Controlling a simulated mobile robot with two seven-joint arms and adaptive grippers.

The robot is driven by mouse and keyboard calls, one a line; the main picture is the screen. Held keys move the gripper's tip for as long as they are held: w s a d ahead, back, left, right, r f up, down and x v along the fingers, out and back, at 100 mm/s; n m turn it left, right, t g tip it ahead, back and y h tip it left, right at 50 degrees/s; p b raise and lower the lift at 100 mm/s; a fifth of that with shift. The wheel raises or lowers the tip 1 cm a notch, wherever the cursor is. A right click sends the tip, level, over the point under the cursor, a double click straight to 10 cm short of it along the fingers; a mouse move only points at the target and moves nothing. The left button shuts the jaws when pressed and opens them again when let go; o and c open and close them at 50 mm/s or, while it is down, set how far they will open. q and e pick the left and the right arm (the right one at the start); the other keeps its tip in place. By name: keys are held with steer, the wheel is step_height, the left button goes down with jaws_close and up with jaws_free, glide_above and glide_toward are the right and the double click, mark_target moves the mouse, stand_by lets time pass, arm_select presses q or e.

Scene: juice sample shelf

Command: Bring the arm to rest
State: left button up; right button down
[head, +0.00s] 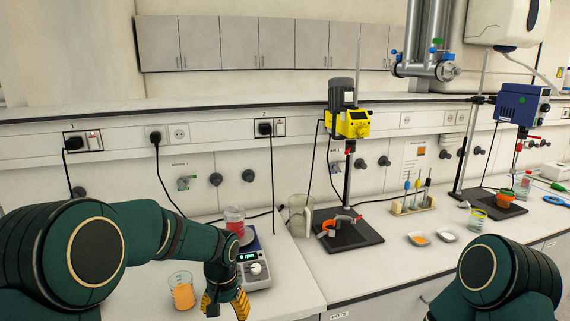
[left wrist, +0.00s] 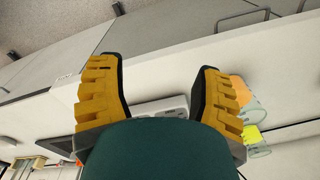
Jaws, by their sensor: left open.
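My left arm (head: 170,235) reaches in from the left over the bench, with its forearm bent down. My left gripper (head: 226,305) hangs at the bottom of the head view, near the bench's front edge. Its yellow fingers show apart in the left wrist view (left wrist: 160,80), with nothing held between them. My right arm (head: 505,275) shows at the lower right; its gripper is out of view.
A glass with orange content (head: 182,292) stands left of the left gripper. A hotplate stirrer (head: 258,270) bearing a red-filled beaker (head: 234,218) is close behind it. A stand with a yellow-headed stirrer (head: 347,124) and a test-tube rack (head: 412,205) stand further right.

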arm_select(q)
step_height(320, 180, down, 10)
steer(key=s+d+h, duration=0.1)
steer(key=s+h, duration=0.1)
steer(key=s+d+f+n+t+h+b, duration=0.1)
steer(key=s+d+f+n+h+b, duration=0.1)
steer(key=s+f, duration=1.2)
steer(key=s+d+n, duration=0.1)
steer(key=s, duration=0.2)
steer(key=shift+s+n+t+b, duration=0.3)
steer(key=shift+n+b, duration=0.1)
arm_select(e)
steer(key=f, duration=0.3)
steer(key=shift+w+a+f, duration=0.1)
steer(key=shift+w+f, duration=0.2)
steer(key=shift+f, duration=0.05)
